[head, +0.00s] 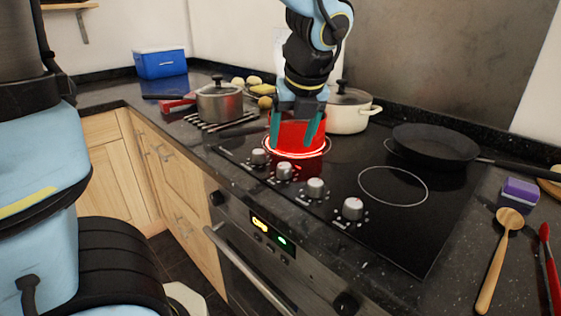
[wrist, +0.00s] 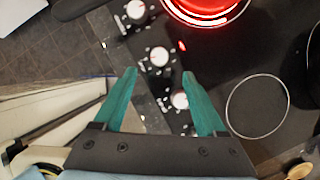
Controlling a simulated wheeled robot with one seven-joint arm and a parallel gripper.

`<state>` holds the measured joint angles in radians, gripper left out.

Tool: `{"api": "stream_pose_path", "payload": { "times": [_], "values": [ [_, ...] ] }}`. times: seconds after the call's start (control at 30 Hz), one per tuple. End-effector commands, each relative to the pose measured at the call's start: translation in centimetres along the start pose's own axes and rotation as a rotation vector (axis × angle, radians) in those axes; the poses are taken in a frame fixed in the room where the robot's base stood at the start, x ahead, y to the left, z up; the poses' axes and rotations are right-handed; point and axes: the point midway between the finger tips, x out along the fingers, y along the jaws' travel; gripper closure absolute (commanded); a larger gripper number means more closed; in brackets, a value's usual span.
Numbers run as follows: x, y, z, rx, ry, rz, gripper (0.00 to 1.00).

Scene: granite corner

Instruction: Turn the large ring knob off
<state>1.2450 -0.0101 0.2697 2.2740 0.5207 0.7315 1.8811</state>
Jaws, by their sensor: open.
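A row of several silver knobs (head: 284,171) runs along the front of the black cooktop (head: 425,240). I cannot tell which knob belongs to the large ring. A ring glows red (head: 297,153) behind the knobs, with a red, pot-like shape on it; the glow also shows at the top of the wrist view (wrist: 205,14). My gripper (head: 291,143) points down over the cooktop, open and empty. In the wrist view its teal fingers (wrist: 159,74) are spread, with one knob (wrist: 159,56) just beyond and between the tips, apart from them. Another knob (wrist: 180,99) shows beside the right finger.
A steel pot (head: 220,104) stands at the left and a cream pot (head: 348,117) behind my gripper. A black pan (head: 436,145) sits at the back right. A wooden spoon (head: 498,262) and purple box (head: 518,194) lie on the right counter. The plain ring (head: 393,187) is clear.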

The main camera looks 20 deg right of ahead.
Motion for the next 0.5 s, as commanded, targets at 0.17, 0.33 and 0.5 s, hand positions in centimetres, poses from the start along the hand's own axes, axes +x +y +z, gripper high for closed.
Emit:
{"api": "stream_pose_path", "payload": {
  "times": [0.17, 0.33, 0.5],
  "values": [
    [3.6, 0.2, -0.1, -0.002, 0.004, 0.006, 0.27],
    [6.5, 0.1, -0.1, -0.002, 0.004, 0.005, 0.27],
    [8.1, 0.1, -0.1, -0.003, 0.002, 0.002, 0.27]
  ]
}}
